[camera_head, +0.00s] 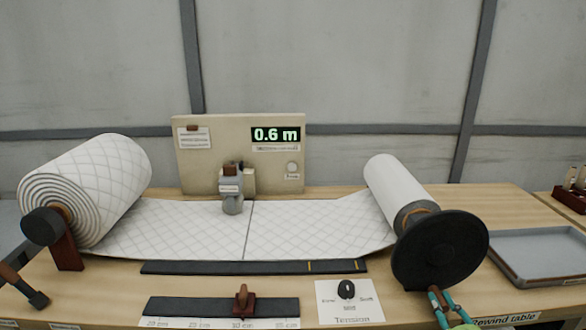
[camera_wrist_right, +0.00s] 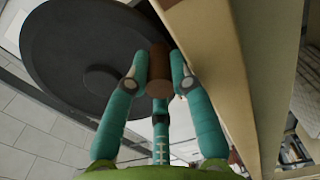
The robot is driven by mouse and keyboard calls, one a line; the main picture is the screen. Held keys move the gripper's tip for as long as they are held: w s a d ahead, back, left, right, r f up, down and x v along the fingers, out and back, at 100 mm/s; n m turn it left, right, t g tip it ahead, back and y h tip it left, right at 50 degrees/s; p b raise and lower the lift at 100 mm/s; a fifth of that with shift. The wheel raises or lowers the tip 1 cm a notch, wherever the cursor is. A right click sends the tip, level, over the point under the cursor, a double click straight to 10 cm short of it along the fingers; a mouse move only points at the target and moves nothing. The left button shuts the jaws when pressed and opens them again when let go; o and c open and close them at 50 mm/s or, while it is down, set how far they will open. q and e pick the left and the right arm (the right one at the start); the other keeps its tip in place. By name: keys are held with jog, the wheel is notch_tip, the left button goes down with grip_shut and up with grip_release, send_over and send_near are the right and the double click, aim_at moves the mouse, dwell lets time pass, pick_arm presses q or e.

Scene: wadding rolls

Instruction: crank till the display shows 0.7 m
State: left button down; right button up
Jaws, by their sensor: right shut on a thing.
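The display (camera_head: 276,134) on the beige panel reads 0.6 m. The crank is a large black disc (camera_head: 440,245) on the front end of the right-hand roll (camera_head: 395,186); the disc also fills the upper left of the right wrist view (camera_wrist_right: 85,55). Its brown handle (camera_wrist_right: 158,82) stands out from the disc. My right gripper (camera_head: 440,300) is at the disc's lower edge. In the right wrist view its teal fingers (camera_wrist_right: 158,85) are closed around the handle. The handle is mostly hidden in the head view. My left gripper is not in view.
A thick quilted wadding roll (camera_head: 115,185) sits at the left, its sheet (camera_head: 180,228) running across to the right-hand roll. A tension dial (camera_head: 346,289) and a slider (camera_head: 242,302) are at the front. A grey tray (camera_head: 535,275) lies right of the disc.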

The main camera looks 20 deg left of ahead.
jog(key=a, duration=0.2)
jog(key=s+a+r, duration=0.1)
jog(key=shift+a, duration=0.15)
jog(key=shift+s+a+r+p, duration=0.2)
jog(key=shift+a+p, duration=0.15)
jog(key=shift+a, duration=0.05)
jog(key=shift+s+a+r+p, duration=0.15)
jog(key=shift+a+r+p, duration=0.05)
jog(key=shift+a+p, duration=0.15)
jog(key=o, duration=1)
jog(key=shift+f, duration=0.1)
jog(key=shift+f, duration=0.1)
